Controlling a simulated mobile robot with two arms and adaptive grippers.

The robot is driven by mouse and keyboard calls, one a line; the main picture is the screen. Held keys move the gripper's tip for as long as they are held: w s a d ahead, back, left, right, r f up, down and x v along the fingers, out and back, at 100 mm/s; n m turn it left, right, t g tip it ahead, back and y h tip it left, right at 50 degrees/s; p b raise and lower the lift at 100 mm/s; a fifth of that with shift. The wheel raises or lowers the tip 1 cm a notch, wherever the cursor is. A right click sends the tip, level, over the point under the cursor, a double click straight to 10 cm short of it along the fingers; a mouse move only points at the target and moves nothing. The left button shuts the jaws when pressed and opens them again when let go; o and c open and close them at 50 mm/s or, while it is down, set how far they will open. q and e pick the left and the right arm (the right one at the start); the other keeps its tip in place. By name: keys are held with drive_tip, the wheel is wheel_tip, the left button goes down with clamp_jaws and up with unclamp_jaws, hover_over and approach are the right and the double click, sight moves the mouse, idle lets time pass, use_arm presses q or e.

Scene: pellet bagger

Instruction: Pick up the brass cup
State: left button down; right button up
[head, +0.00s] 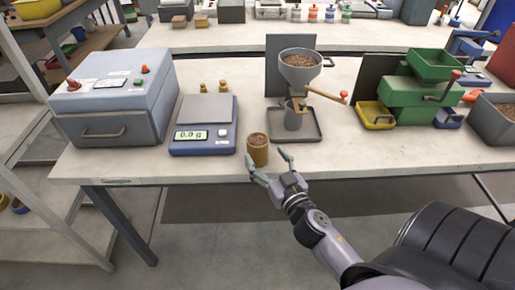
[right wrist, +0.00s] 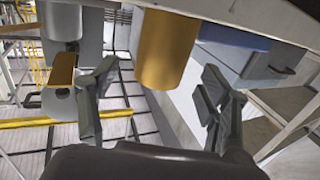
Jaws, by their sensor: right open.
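The brass cup (head: 258,155) stands upright at the front edge of the table, right of the scale, with brown pellets in it. It also shows in the right wrist view (right wrist: 166,48), ahead of and between the fingers. My right gripper (head: 267,158) is open and empty at the table's front edge, its fingers spread close to the cup. Its two fingers also show in the right wrist view (right wrist: 158,75). I cannot tell whether either finger touches the cup. My left gripper is not in view.
A blue scale (head: 203,139) reading 0.0 g stands left of the cup, beside a grey machine (head: 116,102). A green machine (head: 410,95) is farther right.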

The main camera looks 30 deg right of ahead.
sight(262, 152)
drive_tip(key=shift+w+d+r+p, duration=0.1)
drive_tip(key=shift+w+r+p, duration=0.15)
drive_tip(key=shift+w, duration=0.4)
drive_tip(key=w, duration=0.1)
drive_tip(key=w+p, duration=0.1)
drive_tip(key=w, duration=0.1)
drive_tip(key=shift+w+d, duration=0.2)
drive_tip(key=shift+w, duration=0.1)
drive_tip(key=shift+w+f, duration=0.15)
drive_tip(key=shift+w, duration=0.2)
drive_tip(key=c, duration=1.3)
